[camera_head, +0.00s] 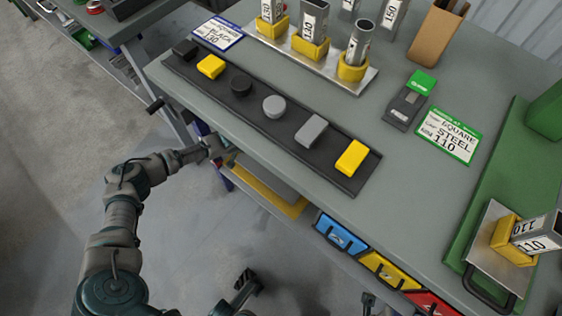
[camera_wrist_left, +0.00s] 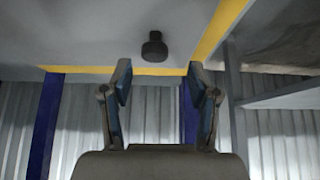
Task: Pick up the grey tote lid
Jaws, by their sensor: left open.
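The grey tote lid (camera_head: 265,178) shows partly in the head view, below the front edge of the table, with yellow edging around it. The tabletop hides the rest. In the left wrist view a grey surface with a yellow edge, which looks like the lid (camera_wrist_left: 100,35), fills the top and carries a dark knob (camera_wrist_left: 154,48). My left gripper (camera_head: 218,148) is at the table's front edge, near the lid. In the wrist view its fingers (camera_wrist_left: 160,82) are open, apart and empty, with the knob ahead between them.
The table (camera_head: 230,125) overhangs the lid. On it lie a black strip (camera_head: 290,146) with several small blocks, a steel-tube rack (camera_head: 290,48) and a green mat (camera_head: 490,165). Blue (camera_head: 340,234), yellow (camera_head: 387,269) and red bins sit below the front edge. Blue posts (camera_wrist_left: 48,125) stand nearby.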

